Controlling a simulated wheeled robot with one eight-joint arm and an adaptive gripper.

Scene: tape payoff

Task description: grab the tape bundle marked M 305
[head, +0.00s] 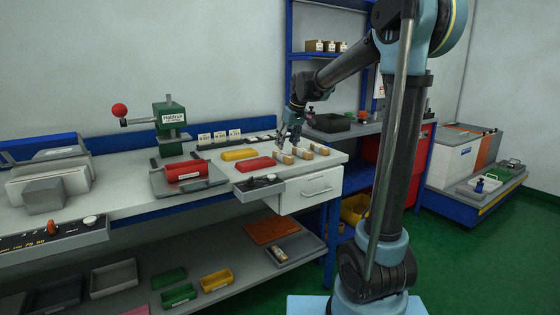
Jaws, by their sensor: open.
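Three small tan bundles with pale bands lie in a row near the right end of the bench: a left one (282,157), a middle one (301,153) and a right one (319,149). Their markings are too small to read, so I cannot tell which is M 305. My gripper (290,140) is open and points down just above and behind the left and middle bundles. The gap between fingers and bundles is hard to judge.
A red bin (258,164) and a yellow bin (239,154) lie left of the bundles. A dark control box (259,186) juts from the bench front. A green press (170,125) stands farther left. A black tray (328,123) sits behind the bundles.

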